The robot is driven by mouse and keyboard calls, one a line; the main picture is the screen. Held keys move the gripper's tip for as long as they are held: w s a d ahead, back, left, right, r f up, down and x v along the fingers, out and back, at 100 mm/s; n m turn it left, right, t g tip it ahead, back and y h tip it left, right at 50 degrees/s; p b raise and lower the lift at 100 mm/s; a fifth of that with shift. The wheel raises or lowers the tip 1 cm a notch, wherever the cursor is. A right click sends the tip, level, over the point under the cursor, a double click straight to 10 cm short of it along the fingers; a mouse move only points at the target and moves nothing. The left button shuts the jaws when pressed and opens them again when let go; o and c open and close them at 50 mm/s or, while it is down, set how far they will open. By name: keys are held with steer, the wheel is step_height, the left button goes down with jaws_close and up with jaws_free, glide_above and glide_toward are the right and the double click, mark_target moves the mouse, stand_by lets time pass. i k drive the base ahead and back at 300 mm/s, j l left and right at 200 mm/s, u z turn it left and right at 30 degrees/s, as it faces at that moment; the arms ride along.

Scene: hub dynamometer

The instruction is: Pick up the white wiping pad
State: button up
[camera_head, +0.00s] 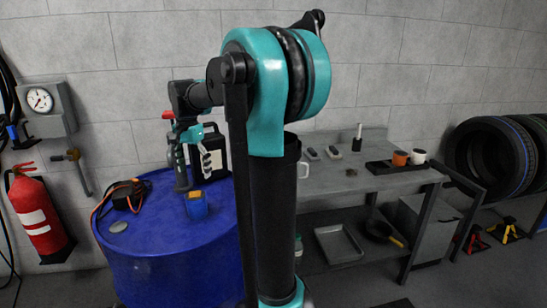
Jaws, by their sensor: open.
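I cannot clearly make out a white wiping pad in the head view. Two small dark blocks with paler tops (333,152) lie on the grey workbench (345,180), too small to identify. My gripper (209,166) is open above the back of the blue drum (165,240), in front of a black canister. Its fingers point down, and I see nothing held between them. My upper arm hides the middle of the view, including the bench's left end and the drum's right edge.
On the drum are a blue cup-like item (196,206), a dark device with an orange cable (124,198) and a flat grey disc (118,226). The bench also holds a black tray (385,168) with rolls. A fire extinguisher (38,215) hangs left; tyres (490,155) stand right.

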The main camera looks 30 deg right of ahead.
mark_target(333, 152)
steer(key=z, duration=1.4)
steer(key=i+l+u, duration=0.45)
steer(key=i+l, duration=1.05)
steer(key=j, duration=0.2)
